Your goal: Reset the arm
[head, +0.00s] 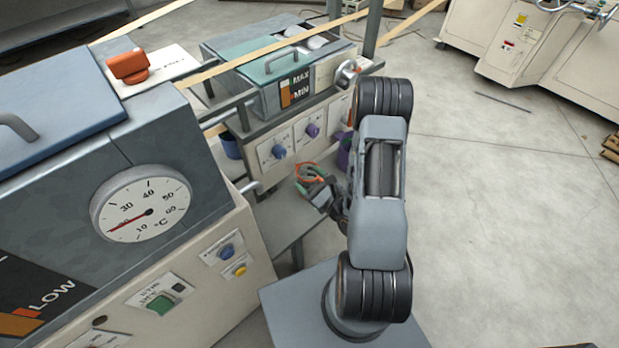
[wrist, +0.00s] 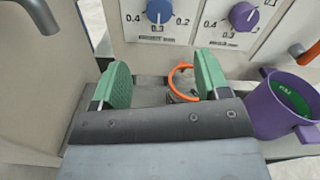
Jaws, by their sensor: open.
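My gripper (wrist: 158,82) is open, with its two green pads apart and nothing held between them. In the head view my gripper (head: 316,180) is small and partly hidden by my own arm, low in front of the machine panel with the blue and purple knobs. In the wrist view the gripper faces that panel, and an orange ring (wrist: 172,80) shows beyond the pads, near the right one. My arm stands bent upright from its base in the middle of the head view.
A purple cup (wrist: 270,108) with green inside stands right of the gripper, close by. The machine with the temperature dial (head: 145,205) stands left of my arm. A blue knob (wrist: 159,11) and a purple knob (wrist: 243,16) are ahead. Open floor (head: 500,210) lies right.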

